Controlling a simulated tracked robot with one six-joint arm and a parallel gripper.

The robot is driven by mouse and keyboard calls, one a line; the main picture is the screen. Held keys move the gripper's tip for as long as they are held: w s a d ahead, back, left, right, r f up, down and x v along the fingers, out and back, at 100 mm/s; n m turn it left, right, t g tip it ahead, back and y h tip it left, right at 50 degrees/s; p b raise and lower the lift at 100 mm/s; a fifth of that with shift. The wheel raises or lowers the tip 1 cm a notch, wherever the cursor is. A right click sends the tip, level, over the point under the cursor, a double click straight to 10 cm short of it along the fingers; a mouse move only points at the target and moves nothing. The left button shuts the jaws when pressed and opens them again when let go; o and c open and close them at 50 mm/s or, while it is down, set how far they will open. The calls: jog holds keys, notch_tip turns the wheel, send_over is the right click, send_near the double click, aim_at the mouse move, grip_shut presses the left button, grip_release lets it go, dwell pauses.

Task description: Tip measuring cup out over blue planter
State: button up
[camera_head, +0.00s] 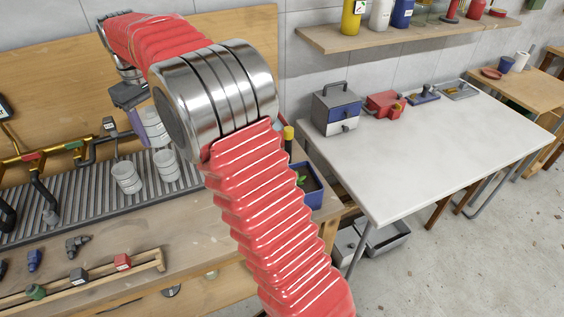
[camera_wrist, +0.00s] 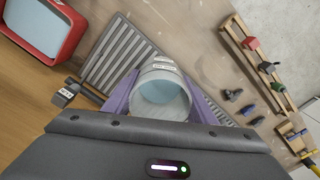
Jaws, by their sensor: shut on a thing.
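My gripper (camera_wrist: 160,84), with purple fingers, is shut on a pale grey, ribbed measuring cup (camera_wrist: 163,98). The wrist view looks into its round mouth; I cannot tell what is in it. In the head view my gripper (camera_head: 138,108) holds the cup (camera_head: 154,128) above the slatted grate, at left behind my red arm. The blue planter (camera_head: 308,188), with dark soil and a green sprout, stands at the right end of the wooden bench. My arm partly hides it, and the gripper is well to its left. The planter does not show in the wrist view.
Two similar pale cups (camera_head: 127,177) (camera_head: 167,165) stand on the slatted grate (camera_head: 80,215). Pipes with coloured fittings (camera_head: 50,155) are at left. A wooden rack (camera_head: 85,285) with small coloured parts lies along the bench front. A white table (camera_head: 430,150) stands to the right.

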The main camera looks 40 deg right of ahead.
jog(key=s+d+f+n, duration=0.1)
jog(key=s+d+f, duration=0.3)
jog(key=s+d, duration=0.3)
jog(key=s+d+f, duration=0.4)
jog(key=s+d, duration=0.3)
jog(key=d, duration=0.3)
jog(key=s+d+f+n, duration=0.1)
jog(key=s+d+f, duration=0.3)
jog(key=s+d, duration=0.3)
jog(key=shift+s+d+f+n, duration=0.1)
jog(key=shift+s+d+n, duration=0.1)
jog(key=shift+d, duration=0.4)
jog(key=shift+s+d+f+n, duration=0.1)
jog(key=shift+s+d, duration=0.05)
jog(key=shift+d, duration=0.4)
jog(key=shift+w, duration=0.1)
